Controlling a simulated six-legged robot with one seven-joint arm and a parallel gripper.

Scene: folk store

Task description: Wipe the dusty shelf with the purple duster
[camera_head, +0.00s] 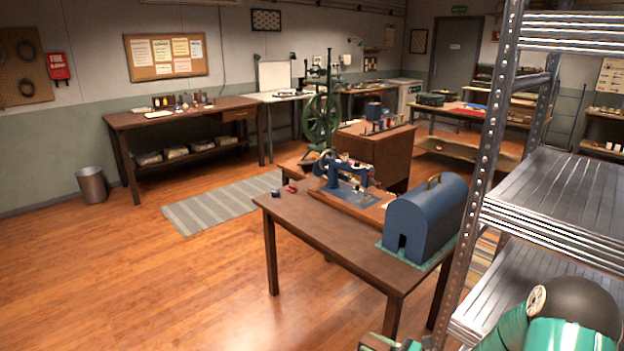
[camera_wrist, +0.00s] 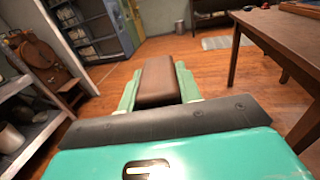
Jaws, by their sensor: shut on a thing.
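My gripper (camera_wrist: 157,84) shows in the wrist view, with its pale green fingers shut on the two sides of a brown block (camera_wrist: 158,78). The block may be part of the duster, but no purple shows on it. The block is in the air above the wooden floor, apart from any shelf. A grey metal shelf rack (camera_head: 480,165) stands at the right in the head view, close to my green arm. Its ribbed middle shelf (camera_head: 565,190) looks bare. I cannot tell from here whether it is dusty.
A wooden table (camera_head: 330,235) with a blue domed case (camera_head: 430,218) and a sewing machine (camera_head: 345,180) stands left of the rack. Open floor (camera_head: 180,285) lies at the left. The wrist view shows a loaded shelf (camera_wrist: 30,110) on the left and a table leg (camera_wrist: 235,55).

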